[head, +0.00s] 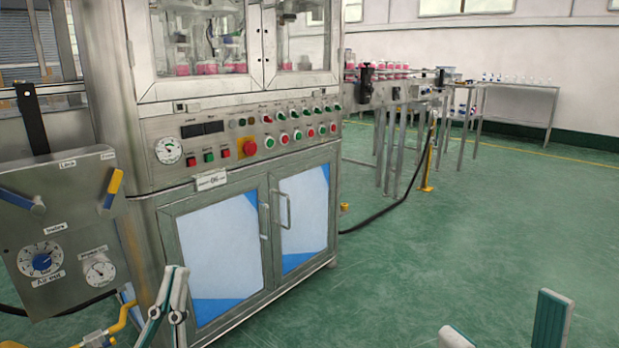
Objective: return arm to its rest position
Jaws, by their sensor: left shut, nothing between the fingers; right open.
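My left gripper (170,300) shows at the bottom left of the head view, in front of the machine's lower cabinet. Its grey and green fingers are close together with nothing between them. My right gripper (506,334) shows at the bottom right over the green floor. Its fingers are wide apart and empty, and its lower part is cut off by the picture edge. Neither gripper is seen touching anything. Most of both arms is out of view.
The steel crimping machine (156,221) has a button panel with a red emergency button (249,148). A grey control box (70,230) with levers and a blue knob (42,262) stands at left. A conveyor (410,92) and a table (520,88) stand behind. The floor (470,230) at right is clear.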

